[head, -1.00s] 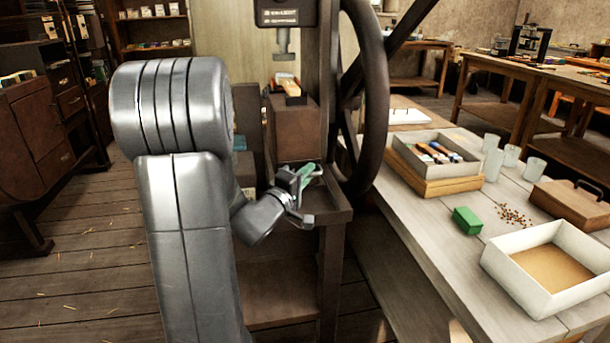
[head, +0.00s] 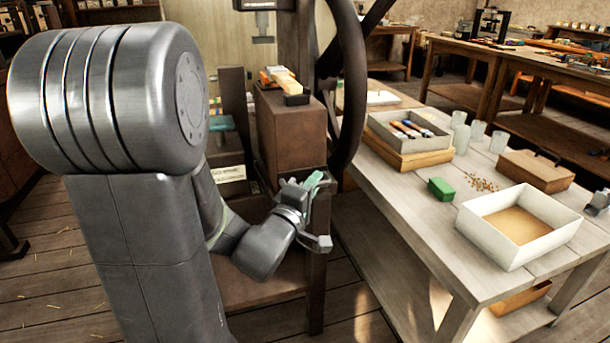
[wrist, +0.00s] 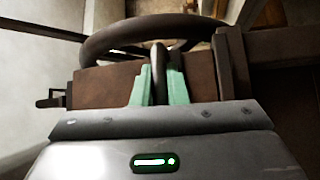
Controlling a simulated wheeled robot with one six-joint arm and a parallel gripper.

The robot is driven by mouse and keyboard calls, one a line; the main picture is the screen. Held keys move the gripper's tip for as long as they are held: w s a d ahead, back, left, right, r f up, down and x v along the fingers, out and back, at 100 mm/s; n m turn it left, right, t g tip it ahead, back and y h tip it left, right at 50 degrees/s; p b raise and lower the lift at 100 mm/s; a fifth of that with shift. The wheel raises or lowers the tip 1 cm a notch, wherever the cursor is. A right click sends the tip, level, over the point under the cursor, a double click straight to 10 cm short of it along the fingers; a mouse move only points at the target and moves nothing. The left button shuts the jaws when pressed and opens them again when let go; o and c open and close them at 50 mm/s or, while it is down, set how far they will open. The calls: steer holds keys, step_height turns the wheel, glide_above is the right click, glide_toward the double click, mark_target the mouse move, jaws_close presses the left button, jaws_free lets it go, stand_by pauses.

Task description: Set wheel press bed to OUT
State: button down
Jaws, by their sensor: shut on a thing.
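The press bed, a brown block (head: 290,140), stands out in front of the press ram (head: 263,28), towards me. An orange and cream piece (head: 281,78) lies on its top. The large dark handwheel (head: 350,75) stands upright to its right; its ring also shows in the wrist view (wrist: 115,40). My gripper (head: 312,184) is at the near side of the block. In the wrist view its green fingers (wrist: 160,85) are shut on a dark rounded handle (wrist: 160,60). I cannot tell how the handle is fixed.
A worktable (head: 420,225) at the right holds a pencil box (head: 405,150), glasses, a green box (head: 441,188) and a white tray (head: 470,233). Its edge is close to the press stand. Floorboards (head: 60,265) are free at the left.

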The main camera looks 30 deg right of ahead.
steer(key=s+a, duration=0.2)
steer(key=s, duration=0.9)
steer(key=shift+a+b, duration=0.3)
steer(key=shift+b, duration=0.15)
steer(key=shift+f, duration=0.15)
steer(key=c, duration=1.5)
jaws_free()
steer(key=shift+s, duration=0.15)
steer(key=shift+o, duration=0.2)
steer(key=shift+a, duration=0.1)
